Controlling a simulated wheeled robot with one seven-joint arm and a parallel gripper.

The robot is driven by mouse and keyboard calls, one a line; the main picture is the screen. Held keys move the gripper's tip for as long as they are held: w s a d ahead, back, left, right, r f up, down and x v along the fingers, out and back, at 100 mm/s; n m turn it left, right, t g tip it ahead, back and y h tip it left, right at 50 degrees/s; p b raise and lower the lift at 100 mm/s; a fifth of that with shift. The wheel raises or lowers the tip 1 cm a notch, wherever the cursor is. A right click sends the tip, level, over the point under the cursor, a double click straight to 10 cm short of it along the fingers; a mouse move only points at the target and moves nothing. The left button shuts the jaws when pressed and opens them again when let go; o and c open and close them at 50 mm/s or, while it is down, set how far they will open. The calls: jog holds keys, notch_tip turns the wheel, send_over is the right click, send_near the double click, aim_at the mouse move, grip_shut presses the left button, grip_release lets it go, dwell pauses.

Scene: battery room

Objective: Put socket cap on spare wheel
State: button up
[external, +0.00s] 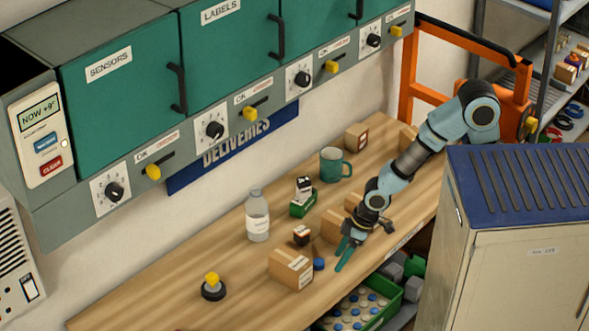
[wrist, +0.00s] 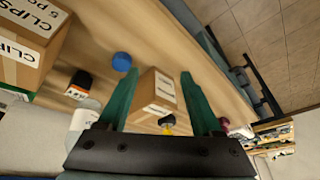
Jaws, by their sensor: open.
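A small round blue piece (external: 319,264), which looks most like the socket cap, lies on the bench beside a cardboard box. It also shows in the wrist view (wrist: 121,62), left of my fingers. I cannot be sure of either name. My gripper (external: 342,256) is open and empty, pointing down near the bench's front edge, just right of the blue piece. In the wrist view its two green fingers (wrist: 160,90) stand wide apart.
A cardboard box (external: 290,270) stands left of the blue piece and shows between my fingers (wrist: 155,95). A bottle (external: 257,215), a small dark box (external: 302,235) and a teal mug (external: 333,165) stand further back. The bench (external: 150,295) is clear around the black disc.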

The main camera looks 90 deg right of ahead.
jog(key=s+d+f+g, duration=0.1)
jog(key=s+d+g, duration=0.1)
jog(key=s, duration=0.9)
jog(key=shift+d+f+g+h, duration=0.3)
jog(key=shift+d+g, duration=0.1)
jog(key=shift+d, duration=0.2)
